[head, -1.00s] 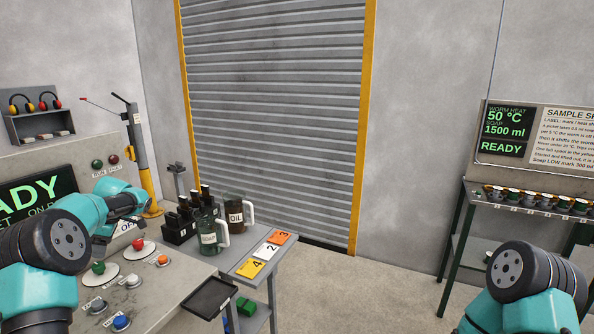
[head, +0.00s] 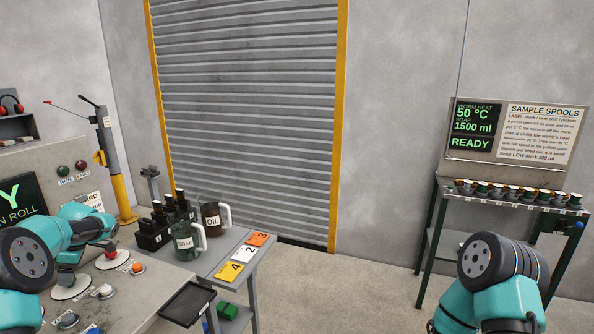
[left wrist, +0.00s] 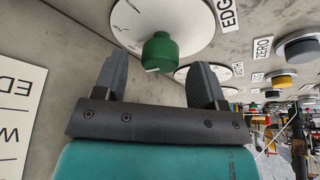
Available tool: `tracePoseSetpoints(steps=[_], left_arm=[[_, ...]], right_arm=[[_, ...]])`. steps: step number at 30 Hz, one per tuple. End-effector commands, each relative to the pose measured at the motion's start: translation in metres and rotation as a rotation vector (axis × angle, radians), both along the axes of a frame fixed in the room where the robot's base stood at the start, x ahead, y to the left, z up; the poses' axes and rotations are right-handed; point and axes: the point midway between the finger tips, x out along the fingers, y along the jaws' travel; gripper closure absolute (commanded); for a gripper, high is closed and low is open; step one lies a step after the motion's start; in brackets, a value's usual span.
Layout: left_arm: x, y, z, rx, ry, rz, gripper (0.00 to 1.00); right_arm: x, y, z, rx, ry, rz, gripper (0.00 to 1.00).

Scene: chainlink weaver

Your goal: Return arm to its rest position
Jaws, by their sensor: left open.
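My left arm (head: 70,230) reaches in from the left over the sloped console. Its gripper (head: 68,277) is small and partly hidden by my own arm in the head view. The left wrist view shows my left gripper (left wrist: 160,68) with two dark fingers wide apart and nothing held. A green knob (left wrist: 160,50) on a white dial shows past the fingertips, in line with the gap between them; I cannot tell how far off it is. Part of my right arm (head: 490,275) shows at the lower right; its gripper is out of view.
The console also has a red knob (head: 110,251) close to my left arm. A grey side table (head: 205,268) holds a soap jug (head: 185,243), an oil jug (head: 211,215) and numbered cards (head: 243,258). A rack of spools (head: 515,192) stands at the right. The middle floor is open.

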Motion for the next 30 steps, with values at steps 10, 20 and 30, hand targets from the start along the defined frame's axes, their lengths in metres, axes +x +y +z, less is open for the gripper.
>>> tracePoseSetpoints(steps=[10, 20, 30], left_arm=[[0.007, -0.013, 0.036, 0.001, -0.002, -0.001, 0.35], [0.016, -0.031, 0.083, 0.000, -0.003, -0.001, 0.35], [0.024, -0.048, 0.128, 0.000, -0.003, -0.001, 0.35]], right_arm=[[0.000, 0.000, 0.000, 0.000, 0.000, 0.000, 1.00], [0.000, 0.000, 0.000, 0.000, 0.000, 0.000, 1.00], [0.000, 0.000, 0.000, 0.000, 0.000, 0.000, 1.00]])
